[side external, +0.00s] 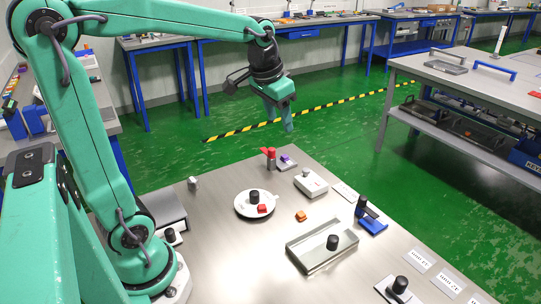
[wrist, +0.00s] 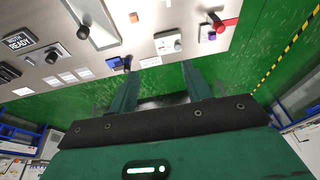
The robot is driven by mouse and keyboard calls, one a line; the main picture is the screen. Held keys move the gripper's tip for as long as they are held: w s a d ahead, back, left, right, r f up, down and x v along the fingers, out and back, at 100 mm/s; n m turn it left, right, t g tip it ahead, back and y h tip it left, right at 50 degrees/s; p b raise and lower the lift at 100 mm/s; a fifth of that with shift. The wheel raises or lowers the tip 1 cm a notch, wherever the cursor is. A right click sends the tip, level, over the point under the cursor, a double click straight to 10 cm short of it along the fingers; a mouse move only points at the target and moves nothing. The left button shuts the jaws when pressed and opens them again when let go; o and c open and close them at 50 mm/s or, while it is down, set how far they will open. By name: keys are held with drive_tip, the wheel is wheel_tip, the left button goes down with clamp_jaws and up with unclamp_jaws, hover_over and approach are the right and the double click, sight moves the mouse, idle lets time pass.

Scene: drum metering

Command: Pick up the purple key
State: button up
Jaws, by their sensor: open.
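The purple key (side external: 285,157) is a small purple piece on a grey base near the far edge of the steel table, beside a red-topped post. It also shows as a small purple patch in the wrist view (wrist: 211,36), near the table edge, partly beside the red handle. My gripper (side external: 279,117) is open and empty, raised well above the table's far edge. In the wrist view its two fingers (wrist: 160,85) are spread apart with nothing between them, and the key lies beyond them, up and to the right.
The red-topped post (side external: 271,158) stands close to the key. A white box (side external: 311,184) with a knob, a round white dish (side external: 242,206), an orange block (side external: 301,216), a metal tray (side external: 301,250) and a blue holder (side external: 371,225) share the table. Bare steel lies between them.

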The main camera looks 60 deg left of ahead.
drive_tip(key=w+a+f+g, duration=0.2)
drive_tip(key=w+a+f, duration=0.4)
drive_tip(key=w+a, duration=0.35)
drive_tip(key=g, duration=0.1)
hover_over(285, 156)
drive_tip(key=shift+n+h, duration=0.3)
wheel_tip(285, 156, down, 12)
drive_tip(key=shift+f, duration=1.35)
drive_tip(key=shift+f, duration=0.1)
drive_tip(key=shift+f, duration=2.55)
drive_tip(key=c, duration=1.1)
